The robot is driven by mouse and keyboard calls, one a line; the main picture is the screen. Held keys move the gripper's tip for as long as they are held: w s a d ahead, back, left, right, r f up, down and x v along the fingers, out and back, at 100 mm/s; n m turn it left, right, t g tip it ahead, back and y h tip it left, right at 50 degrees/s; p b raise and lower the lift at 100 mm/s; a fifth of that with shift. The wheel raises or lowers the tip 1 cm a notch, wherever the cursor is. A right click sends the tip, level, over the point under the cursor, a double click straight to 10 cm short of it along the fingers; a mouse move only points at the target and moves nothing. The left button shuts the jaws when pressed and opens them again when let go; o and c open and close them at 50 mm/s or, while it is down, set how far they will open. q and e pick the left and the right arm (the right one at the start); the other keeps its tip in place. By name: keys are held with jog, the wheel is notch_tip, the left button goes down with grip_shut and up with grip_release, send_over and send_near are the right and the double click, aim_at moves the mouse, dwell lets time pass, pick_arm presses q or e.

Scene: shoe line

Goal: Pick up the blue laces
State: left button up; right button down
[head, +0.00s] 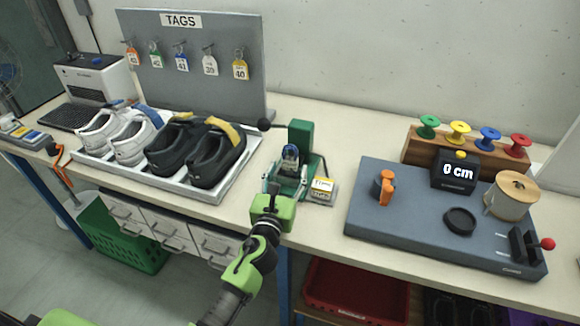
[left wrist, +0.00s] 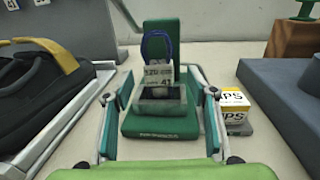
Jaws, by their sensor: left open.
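A blue spool (head: 489,138) sits among coloured spools on the wooden rack at the back right; whether it carries laces is too small to tell. A blue loop (left wrist: 156,45) with a printed tag marked 41 (left wrist: 159,75) stands in the green press (left wrist: 161,123) in the left wrist view. The press also shows in the head view (head: 301,136). My left gripper (head: 284,184) is open at the front of the press, its fingers on either side of the press's front part. I cannot tell whether they touch it. My right gripper is not in view.
A yellow-and-white tips box (head: 323,186) stands close right of the press. A tray (head: 213,193) of white and black shoes lies left. A grey station (head: 405,235) with an orange part, a display reading 0 cm and a red-knobbed lever lies right. Tags hang on the board (head: 222,85).

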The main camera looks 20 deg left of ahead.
aim_at(289, 165)
pick_arm(q)
jog(key=w, duration=0.4)
jog(key=shift+w+a+f, duration=0.15)
jog(key=shift+w+a, duration=0.15)
jog(key=shift+s, duration=0.1)
jog(key=shift+c, duration=0.4)
jog(key=c, duration=1)
